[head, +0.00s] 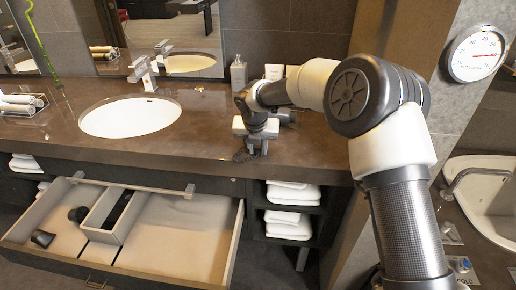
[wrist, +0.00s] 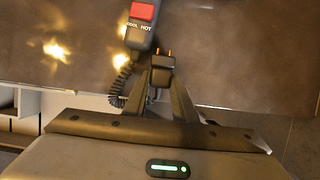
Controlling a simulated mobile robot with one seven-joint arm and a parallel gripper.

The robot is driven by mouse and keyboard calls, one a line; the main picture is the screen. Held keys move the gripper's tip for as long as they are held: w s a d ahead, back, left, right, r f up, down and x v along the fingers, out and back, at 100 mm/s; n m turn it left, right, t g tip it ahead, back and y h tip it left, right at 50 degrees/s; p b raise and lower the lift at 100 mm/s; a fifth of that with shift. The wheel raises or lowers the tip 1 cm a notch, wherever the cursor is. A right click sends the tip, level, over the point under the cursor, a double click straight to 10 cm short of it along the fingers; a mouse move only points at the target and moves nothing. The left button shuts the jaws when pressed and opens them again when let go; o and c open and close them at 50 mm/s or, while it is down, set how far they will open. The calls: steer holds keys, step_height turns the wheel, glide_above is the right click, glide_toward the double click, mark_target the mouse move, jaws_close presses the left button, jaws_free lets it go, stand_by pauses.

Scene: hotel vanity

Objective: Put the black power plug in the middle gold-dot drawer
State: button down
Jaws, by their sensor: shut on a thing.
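The black power plug (wrist: 161,76) shows in the wrist view with its gold prongs pointing away from me. My gripper (wrist: 163,88) is shut on it, one finger on each side. In the head view my gripper (head: 256,150) is at the counter's front edge, above the towel shelves and right of the open drawer. The plug cannot be made out clearly there. A wide drawer (head: 185,240) stands open below the sink, with a narrow divider box and a few dark items in it. I cannot tell whether it bears a gold dot.
A black handle with a red switch marked COOL and HOT (wrist: 143,14) lies just beyond the plug, with a coiled cord (wrist: 121,82) beside it. The sink (head: 131,117) is set in the dark counter (head: 195,125). Folded white towels (head: 290,193) fill the shelves. The drawer's right part is bare.

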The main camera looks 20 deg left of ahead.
steer(key=c, duration=1.5)
jaws_free()
steer(key=shift+f, duration=0.1)
steer(key=shift+o, duration=0.2)
steer(key=shift+r, duration=0.45)
steer(key=p+v, duration=0.1)
steer(key=v, duration=1)
steer(key=shift+s+r, duration=0.2)
